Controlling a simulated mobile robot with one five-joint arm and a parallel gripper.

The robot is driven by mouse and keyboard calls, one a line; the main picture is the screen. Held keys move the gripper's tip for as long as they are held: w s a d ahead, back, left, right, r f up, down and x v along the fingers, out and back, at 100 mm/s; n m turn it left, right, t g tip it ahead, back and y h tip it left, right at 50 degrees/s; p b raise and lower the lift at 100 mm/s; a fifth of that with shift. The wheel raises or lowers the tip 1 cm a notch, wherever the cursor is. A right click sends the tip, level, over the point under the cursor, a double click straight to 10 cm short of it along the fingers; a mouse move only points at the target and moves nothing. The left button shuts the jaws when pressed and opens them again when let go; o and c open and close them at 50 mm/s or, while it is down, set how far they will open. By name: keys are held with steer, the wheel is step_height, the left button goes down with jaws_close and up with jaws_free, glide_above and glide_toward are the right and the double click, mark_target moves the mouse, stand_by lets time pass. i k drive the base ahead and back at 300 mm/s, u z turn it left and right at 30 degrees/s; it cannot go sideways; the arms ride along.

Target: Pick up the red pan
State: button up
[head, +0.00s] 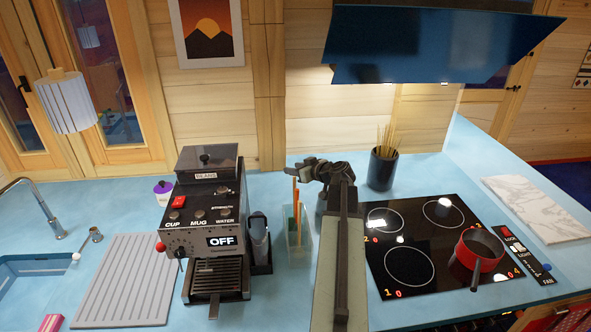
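The red pan (468,257) stands upright on the front right part of the black cooktop (445,283). Its inside is dark, and its handle points toward the front edge of the counter. My arm rises from the bottom middle of the head view. My gripper (306,168) is at its far end, turned to the left, above the back of the counter. It is well to the left of the pan and apart from it. The fingers are small and dark here, so I cannot tell whether they are open or shut.
A coffee machine (208,215) and a clear container with utensils (299,240) stand left of my arm. A dark pot of sticks (382,170) is behind the cooktop. A range hood (430,45) hangs above. A marble board (540,207) lies at right.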

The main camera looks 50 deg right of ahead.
mark_target(478, 250)
steer(key=k, duration=1)
